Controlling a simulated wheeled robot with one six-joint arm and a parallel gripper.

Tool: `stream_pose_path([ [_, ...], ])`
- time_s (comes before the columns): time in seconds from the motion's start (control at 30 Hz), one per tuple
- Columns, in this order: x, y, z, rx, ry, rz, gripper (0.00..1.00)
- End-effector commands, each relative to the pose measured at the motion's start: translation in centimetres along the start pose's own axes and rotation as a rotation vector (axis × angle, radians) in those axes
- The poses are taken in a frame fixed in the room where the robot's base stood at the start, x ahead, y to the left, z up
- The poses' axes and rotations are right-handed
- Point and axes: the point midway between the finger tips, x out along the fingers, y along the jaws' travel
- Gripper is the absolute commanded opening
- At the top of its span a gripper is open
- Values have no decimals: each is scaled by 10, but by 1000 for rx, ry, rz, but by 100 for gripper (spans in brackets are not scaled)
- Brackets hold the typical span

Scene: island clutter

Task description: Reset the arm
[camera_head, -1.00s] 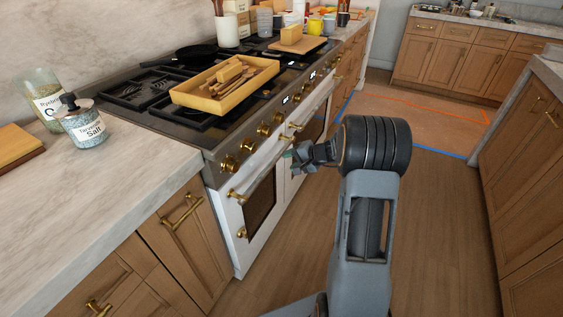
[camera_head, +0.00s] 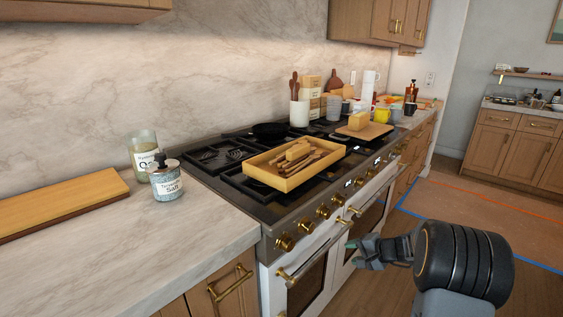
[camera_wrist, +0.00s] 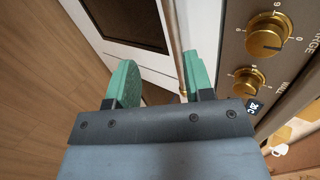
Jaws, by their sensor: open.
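My gripper (camera_head: 350,249) is in front of the stove, beside its front panel and oven doors. In the wrist view its two green fingers (camera_wrist: 158,82) stand apart with nothing between them. The stove's brass knobs (camera_wrist: 268,37) show close on the right of the wrist view, and a white oven door with a dark window (camera_wrist: 130,18) lies beyond the fingers. My arm is folded at the lower right of the head view.
A wooden tray (camera_head: 272,178) of wooden pieces sits on the stove (camera_head: 222,180). Labelled jars (camera_head: 167,182) and a cutting board (camera_head: 70,203) are on the left counter. Floor to the right is open.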

Motion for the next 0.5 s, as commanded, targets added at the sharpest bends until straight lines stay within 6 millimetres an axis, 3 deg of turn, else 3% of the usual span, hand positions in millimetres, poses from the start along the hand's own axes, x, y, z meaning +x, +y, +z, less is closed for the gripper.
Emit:
stream_pose_path([
  [0.1,-4,31,30,34,-80,142,47],
  [0.17,-17,30,54,10,-121,231,47],
  [0.3,-64,7,119,-133,-195,458,47],
  [0.5,-142,-37,192,-441,-195,717,47],
])
